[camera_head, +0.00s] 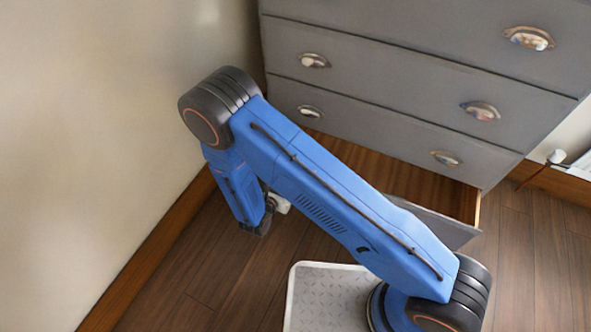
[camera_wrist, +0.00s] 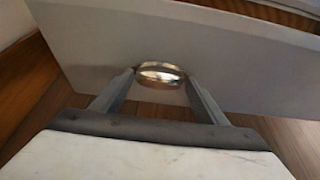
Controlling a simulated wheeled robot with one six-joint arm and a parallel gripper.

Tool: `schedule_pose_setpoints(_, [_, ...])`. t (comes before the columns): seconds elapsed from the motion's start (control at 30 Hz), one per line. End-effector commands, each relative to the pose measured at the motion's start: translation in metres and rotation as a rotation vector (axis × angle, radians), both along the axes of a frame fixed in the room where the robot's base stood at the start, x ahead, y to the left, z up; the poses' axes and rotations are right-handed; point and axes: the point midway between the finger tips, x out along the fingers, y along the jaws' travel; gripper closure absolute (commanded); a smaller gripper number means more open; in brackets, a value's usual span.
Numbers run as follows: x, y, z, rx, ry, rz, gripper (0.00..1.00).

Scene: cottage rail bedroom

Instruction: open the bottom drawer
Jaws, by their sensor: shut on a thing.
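The bottom drawer (camera_head: 440,223) of the grey dresser is pulled out, and its wooden inside shows in the head view. Its left part is hidden behind my blue arm. In the wrist view the grey drawer front (camera_wrist: 240,65) fills the upper part, with the drawer's wooden inside at the top right. A shiny metal cup handle (camera_wrist: 160,70) is on this front. My gripper (camera_wrist: 159,77) is shut on the handle, one finger on each side. In the head view my arm hides the handle and the fingertips.
The grey dresser (camera_head: 400,77) has closed drawers with metal cup handles above the open one. A beige wall (camera_head: 90,120) with a wooden baseboard runs along the left. The wooden floor (camera_head: 535,250) is clear at the right. A small white object (camera_head: 556,156) is by the right baseboard.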

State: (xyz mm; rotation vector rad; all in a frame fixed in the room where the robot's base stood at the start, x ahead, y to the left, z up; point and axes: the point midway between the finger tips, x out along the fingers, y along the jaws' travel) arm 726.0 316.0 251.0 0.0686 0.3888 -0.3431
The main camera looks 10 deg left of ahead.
Motion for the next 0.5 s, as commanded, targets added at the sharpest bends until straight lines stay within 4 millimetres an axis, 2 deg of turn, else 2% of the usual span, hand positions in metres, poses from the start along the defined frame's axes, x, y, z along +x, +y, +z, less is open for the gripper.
schedule_pose_setpoints(0.03, [-0.013, 0.006, 0.0, 0.0, 0.0, 0.004, 0.73])
schedule_pose_setpoints(0.2, [-0.046, 0.017, 0.0, -0.001, 0.0, 0.003, 0.73])
schedule_pose_setpoints(0.5, [-0.077, 0.028, 0.0, -0.002, 0.0, -0.001, 0.73])
